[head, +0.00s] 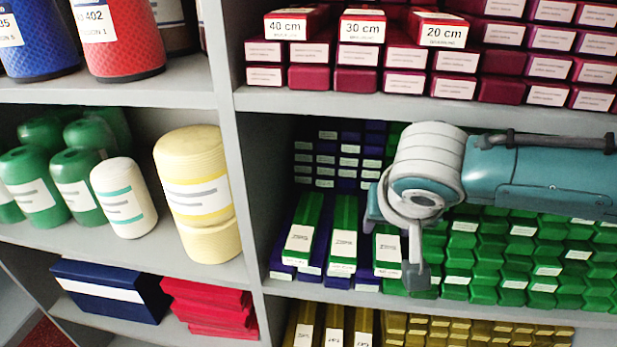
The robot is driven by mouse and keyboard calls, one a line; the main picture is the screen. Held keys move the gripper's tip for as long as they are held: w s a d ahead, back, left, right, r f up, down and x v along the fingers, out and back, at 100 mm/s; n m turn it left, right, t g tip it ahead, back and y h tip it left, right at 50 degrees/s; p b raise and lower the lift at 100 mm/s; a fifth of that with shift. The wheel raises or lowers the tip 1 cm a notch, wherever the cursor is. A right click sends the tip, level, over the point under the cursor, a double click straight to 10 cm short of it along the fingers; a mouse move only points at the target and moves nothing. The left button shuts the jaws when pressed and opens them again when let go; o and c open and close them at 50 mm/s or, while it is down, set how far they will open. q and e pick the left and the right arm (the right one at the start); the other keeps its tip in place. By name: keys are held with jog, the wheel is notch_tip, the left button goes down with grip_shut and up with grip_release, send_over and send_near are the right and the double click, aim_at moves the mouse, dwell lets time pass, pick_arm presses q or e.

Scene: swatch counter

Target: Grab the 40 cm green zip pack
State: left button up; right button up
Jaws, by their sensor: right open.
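Three long green zip packs with white labels lie side by side on blue packs in the middle right compartment: a left one (300,243), a middle one (343,238) and a right one (388,254). Their label print is too small to read, so I cannot tell which is 40 cm. My right gripper (393,246) comes in from the right and is open. Its fingers are at the right green pack and hide part of it; I cannot tell whether they touch it. My left gripper is not in view.
Crimson packs (405,57) marked 40 cm, 30 cm and 20 cm fill the shelf above. Stacked green packs (520,255) fill the right side. A grey upright divider (238,175) stands left, with spools beyond it. Yellow packs (333,325) lie below.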

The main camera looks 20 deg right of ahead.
jog(key=shift+c, duration=0.2)
grip_shut()
jog(key=shift+r, duration=0.15)
